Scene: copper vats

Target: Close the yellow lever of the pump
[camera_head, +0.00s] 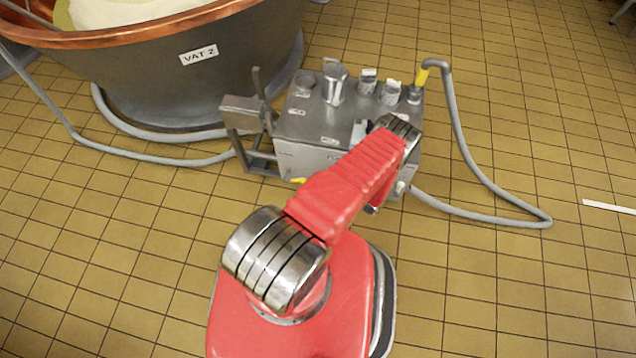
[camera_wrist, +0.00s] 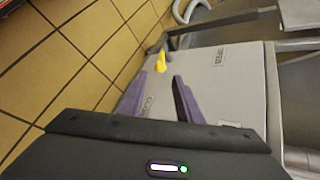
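The pump (camera_head: 315,150) is a grey metal box on the tiled floor; its face fills much of the wrist view (camera_wrist: 235,90). A small yellow lever (camera_wrist: 161,62) stands out from that face, near its edge. In the head view, a yellow bit (camera_head: 298,180) low on the pump's front looks like this lever. My gripper (camera_wrist: 159,77) is open and empty, its two dark purple fingers apart. The lever shows just beyond the fingertips, roughly in line with the gap between them; I see no contact. In the head view my arm hides the gripper and part of the pump.
Several metal cups (camera_head: 335,84) stand on the pump's top. A grey hose (camera_head: 465,140) with a yellow collar (camera_head: 422,77) loops at its right. A metal bracket (camera_head: 245,115) stands at its left. The copper-rimmed vat (camera_head: 205,55) is behind left. Tiled floor at right is mostly clear.

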